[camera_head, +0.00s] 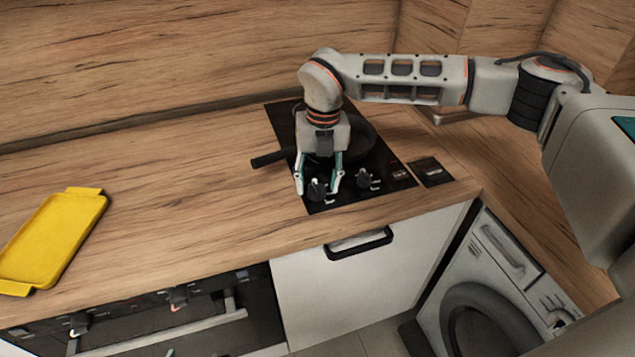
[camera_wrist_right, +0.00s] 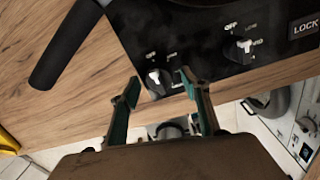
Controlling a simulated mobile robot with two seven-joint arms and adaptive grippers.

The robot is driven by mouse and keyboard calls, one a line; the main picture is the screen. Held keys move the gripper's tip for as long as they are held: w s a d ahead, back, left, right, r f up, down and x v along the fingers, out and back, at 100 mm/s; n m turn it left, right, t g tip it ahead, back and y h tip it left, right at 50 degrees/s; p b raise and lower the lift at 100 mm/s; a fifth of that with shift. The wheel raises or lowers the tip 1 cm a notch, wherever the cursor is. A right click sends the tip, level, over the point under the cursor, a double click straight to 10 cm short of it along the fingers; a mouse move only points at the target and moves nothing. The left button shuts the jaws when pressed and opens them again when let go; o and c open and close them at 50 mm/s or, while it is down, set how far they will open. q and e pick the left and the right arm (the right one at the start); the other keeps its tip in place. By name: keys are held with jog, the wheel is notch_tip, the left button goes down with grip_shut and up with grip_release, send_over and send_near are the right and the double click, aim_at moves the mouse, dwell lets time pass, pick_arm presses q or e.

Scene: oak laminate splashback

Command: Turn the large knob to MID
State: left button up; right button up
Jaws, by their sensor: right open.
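Two dark knobs sit on the front of the black cooktop (camera_head: 318,205). The left knob (camera_head: 316,191) also shows in the wrist view (camera_wrist_right: 157,83), with small white markings behind it. The right knob (camera_head: 367,179) is in the wrist view too (camera_wrist_right: 239,50), with OFF and LOW printed by it. I cannot tell which knob is larger. My right gripper (camera_head: 318,187) points down, open, with its teal fingertips on either side of the left knob; contact cannot be told.
A black pan (camera_head: 358,138) stands on the cooktop behind the gripper, its handle (camera_head: 270,158) pointing left. A yellow tray (camera_head: 55,237) lies at left. The wooden counter between tray and cooktop is clear.

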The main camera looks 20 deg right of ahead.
jog(key=shift+f, duration=0.4)
jog(key=c, duration=1.1)
